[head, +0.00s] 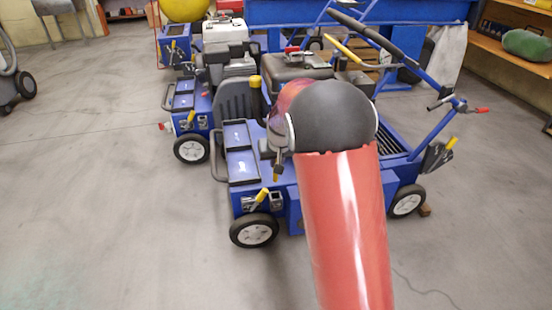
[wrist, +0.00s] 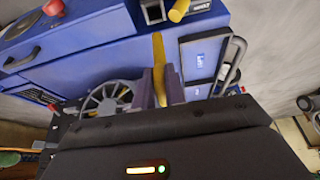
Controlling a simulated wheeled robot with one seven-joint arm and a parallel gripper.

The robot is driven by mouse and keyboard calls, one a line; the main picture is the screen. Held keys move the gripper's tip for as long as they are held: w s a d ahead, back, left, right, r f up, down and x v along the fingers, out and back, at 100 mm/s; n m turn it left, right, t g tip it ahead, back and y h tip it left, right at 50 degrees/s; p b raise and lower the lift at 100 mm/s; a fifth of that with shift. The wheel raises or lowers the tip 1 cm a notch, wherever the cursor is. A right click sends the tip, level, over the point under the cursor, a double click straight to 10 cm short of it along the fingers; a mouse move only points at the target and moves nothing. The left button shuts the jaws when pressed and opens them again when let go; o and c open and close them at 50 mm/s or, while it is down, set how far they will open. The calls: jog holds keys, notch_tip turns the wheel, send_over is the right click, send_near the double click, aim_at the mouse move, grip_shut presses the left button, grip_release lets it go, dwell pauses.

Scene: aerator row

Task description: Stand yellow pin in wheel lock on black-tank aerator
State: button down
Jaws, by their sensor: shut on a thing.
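My gripper (wrist: 160,88) is shut on the yellow pin (wrist: 158,58), which sticks out past the fingertips over the blue deck. In the head view the gripper (head: 277,160) hangs, partly hidden by my red arm, above the front corner of the nearest blue aerator (head: 290,205). That machine carries a black tank (head: 297,68). Below the gripper is a metal wheel lock bracket (head: 277,200) with a yellow handle (head: 263,195) beside it, above the front wheel. The bracket also shows at the top of the wrist view (wrist: 152,10). The held pin appears apart from it.
A second blue aerator with a white tank (head: 225,30) stands behind on the left, with another blue machine (head: 175,45) beyond. A black bar handle (head: 240,182) edges the near deck. Wooden shelves (head: 510,60) stand at right.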

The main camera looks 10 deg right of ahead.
aim_at(276, 179)
jog(key=shift+f+b, duration=1.95)
jog(key=shift+f, duration=0.9)
jog(key=shift+f, duration=0.25)
jog(key=shift+f+b, duration=1.1)
jog(key=shift+f, duration=0.2)
jog(key=shift+f, duration=0.35)
jog(key=shift+f+b, duration=0.5)
jog(key=shift+f, duration=0.45)
jog(key=c, duration=1.4)
grip_release()
jog(key=shift+o, duration=0.2)
jog(key=shift+s, duration=0.1)
